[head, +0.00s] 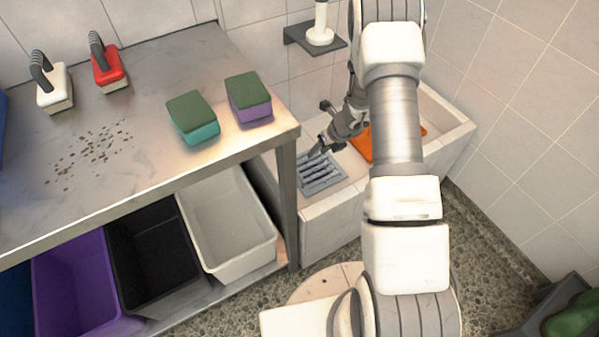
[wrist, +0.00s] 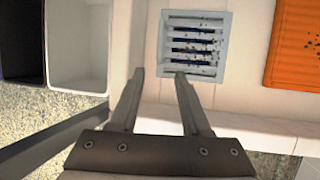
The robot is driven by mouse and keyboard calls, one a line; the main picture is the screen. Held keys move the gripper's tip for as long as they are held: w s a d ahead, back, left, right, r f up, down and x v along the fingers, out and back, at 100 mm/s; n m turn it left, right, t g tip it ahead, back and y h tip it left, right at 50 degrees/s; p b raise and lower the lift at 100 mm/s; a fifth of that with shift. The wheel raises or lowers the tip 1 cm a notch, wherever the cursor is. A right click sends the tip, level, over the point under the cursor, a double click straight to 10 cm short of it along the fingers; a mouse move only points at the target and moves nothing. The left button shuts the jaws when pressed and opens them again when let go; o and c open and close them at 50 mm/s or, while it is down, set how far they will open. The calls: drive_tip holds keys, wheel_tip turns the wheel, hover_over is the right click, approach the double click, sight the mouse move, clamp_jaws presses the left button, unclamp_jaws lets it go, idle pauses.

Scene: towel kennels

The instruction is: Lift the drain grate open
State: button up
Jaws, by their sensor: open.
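The drain grate (head: 321,172) is a grey slatted square set in the white tiled ledge, lying flat in its frame. In the wrist view the grate (wrist: 194,47) shows dark gaps between its bars and dark specks on its right side. My gripper (wrist: 159,73) is open and empty, its two fingers apart. In the wrist view the fingertips appear just short of the grate's near edge, the right one close to that edge. In the head view my gripper (head: 315,148) is over the far side of the grate. I cannot tell whether a finger touches it.
An orange mat (head: 361,143) lies on the ledge right of the grate. A steel table (head: 215,65) with two sponges and two brushes stands left, with a white bin (head: 228,225) beneath. A shelf (head: 300,38) with a white object is on the back wall.

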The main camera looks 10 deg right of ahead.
drive_tip(key=b+x, duration=0.5)
drive_tip(key=x, duration=1.2)
drive_tip(key=shift+f, duration=0.15)
clamp_jaws()
idle(0.8)
